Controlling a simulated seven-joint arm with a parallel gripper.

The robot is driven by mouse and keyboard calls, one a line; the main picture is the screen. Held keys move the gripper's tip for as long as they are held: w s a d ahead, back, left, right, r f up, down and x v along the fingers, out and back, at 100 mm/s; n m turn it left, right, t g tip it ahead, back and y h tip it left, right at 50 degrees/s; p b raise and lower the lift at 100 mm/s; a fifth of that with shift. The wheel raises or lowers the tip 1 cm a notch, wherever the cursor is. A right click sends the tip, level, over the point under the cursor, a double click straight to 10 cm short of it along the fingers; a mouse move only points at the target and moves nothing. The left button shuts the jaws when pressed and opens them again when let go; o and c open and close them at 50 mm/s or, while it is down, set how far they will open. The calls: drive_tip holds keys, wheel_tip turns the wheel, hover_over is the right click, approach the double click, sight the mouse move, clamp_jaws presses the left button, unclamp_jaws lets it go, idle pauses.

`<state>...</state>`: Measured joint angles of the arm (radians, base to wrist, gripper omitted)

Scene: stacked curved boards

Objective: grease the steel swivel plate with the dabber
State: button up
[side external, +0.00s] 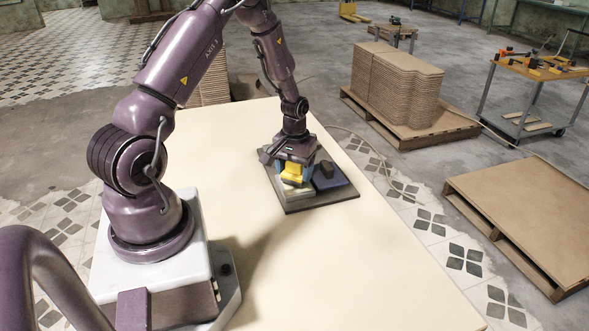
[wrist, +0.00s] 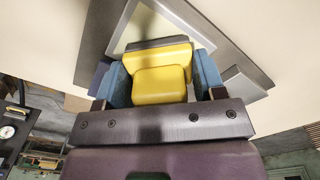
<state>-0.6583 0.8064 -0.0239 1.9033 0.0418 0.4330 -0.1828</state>
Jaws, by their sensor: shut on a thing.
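My gripper (side external: 293,175) is shut on the yellow dabber (side external: 294,170), low over a dark flat board. In the wrist view the dabber (wrist: 160,84) sits between the two blue fingers of my gripper (wrist: 161,80). A pale grey plate, seemingly the steel swivel plate (side external: 297,197), lies under the dabber on the board's left part.
The dark board (side external: 335,202) lies on a cream table (side external: 330,260) with clear room around it. A blue block (side external: 334,188) with a black lump (side external: 325,170) on top stands close to the right of my gripper. Pallets (side external: 520,215) and stacked boards (side external: 397,88) stand off the table.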

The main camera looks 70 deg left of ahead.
drive_tip(key=shift+f, duration=0.6)
idle(1.1)
drive_tip(key=shift+r, duration=3.55)
drive_tip(key=shift+s, duration=0.1)
